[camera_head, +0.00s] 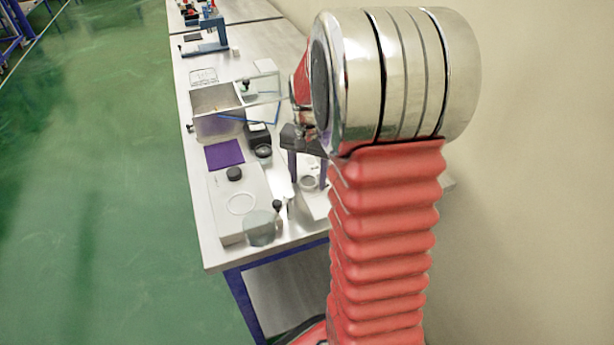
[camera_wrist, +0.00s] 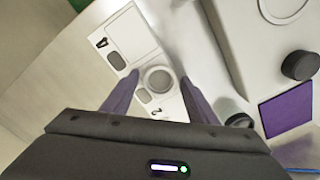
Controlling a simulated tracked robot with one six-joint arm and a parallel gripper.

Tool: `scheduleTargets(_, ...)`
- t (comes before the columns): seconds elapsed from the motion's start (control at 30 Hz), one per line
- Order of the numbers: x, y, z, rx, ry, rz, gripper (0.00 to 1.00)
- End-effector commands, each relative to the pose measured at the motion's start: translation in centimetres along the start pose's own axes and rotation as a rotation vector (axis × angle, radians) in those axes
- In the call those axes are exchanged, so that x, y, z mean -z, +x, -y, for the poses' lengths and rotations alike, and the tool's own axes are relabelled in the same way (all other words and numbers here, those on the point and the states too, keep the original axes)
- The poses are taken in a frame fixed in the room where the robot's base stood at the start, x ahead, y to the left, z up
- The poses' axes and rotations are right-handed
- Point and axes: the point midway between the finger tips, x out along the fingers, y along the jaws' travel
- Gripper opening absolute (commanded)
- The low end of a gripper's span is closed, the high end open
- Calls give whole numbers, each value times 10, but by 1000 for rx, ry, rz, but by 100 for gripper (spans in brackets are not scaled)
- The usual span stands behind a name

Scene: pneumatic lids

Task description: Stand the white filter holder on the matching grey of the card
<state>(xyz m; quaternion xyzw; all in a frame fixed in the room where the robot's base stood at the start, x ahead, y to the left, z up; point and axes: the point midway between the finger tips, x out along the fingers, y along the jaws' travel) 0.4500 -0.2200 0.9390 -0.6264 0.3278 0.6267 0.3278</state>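The white filter holder (camera_wrist: 158,78) is a round, pale ring with a grey centre. In the wrist view it appears over the numbered card (camera_wrist: 132,38), among its grey patches. A darker grey patch (camera_wrist: 117,60) lies near the numeral 4, and a lighter one (camera_wrist: 143,96) lies left of the holder's lower edge. The holder also shows in the head view (camera_head: 308,183). My gripper (camera_wrist: 160,76) is open, its purple fingers on either side of the holder with a small visible gap. It also shows in the head view (camera_head: 306,172). The patch under the holder is hidden.
A white box with a ring (camera_head: 240,203) and black knob (camera_head: 234,174) lies left of the card. A purple cloth (camera_head: 225,155), a metal bin (camera_head: 217,122) and a clear disc (camera_head: 260,229) are nearby. The wall rises to the right.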

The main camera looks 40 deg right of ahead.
Motion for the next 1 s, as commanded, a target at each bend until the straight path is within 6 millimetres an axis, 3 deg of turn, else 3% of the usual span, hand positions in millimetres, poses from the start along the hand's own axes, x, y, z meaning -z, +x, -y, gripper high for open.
scheduleTargets(0.47,0,-9,0,1,0,-2,57)
scheduleTargets(1.0,1,-94,0,2,0,-3,57)
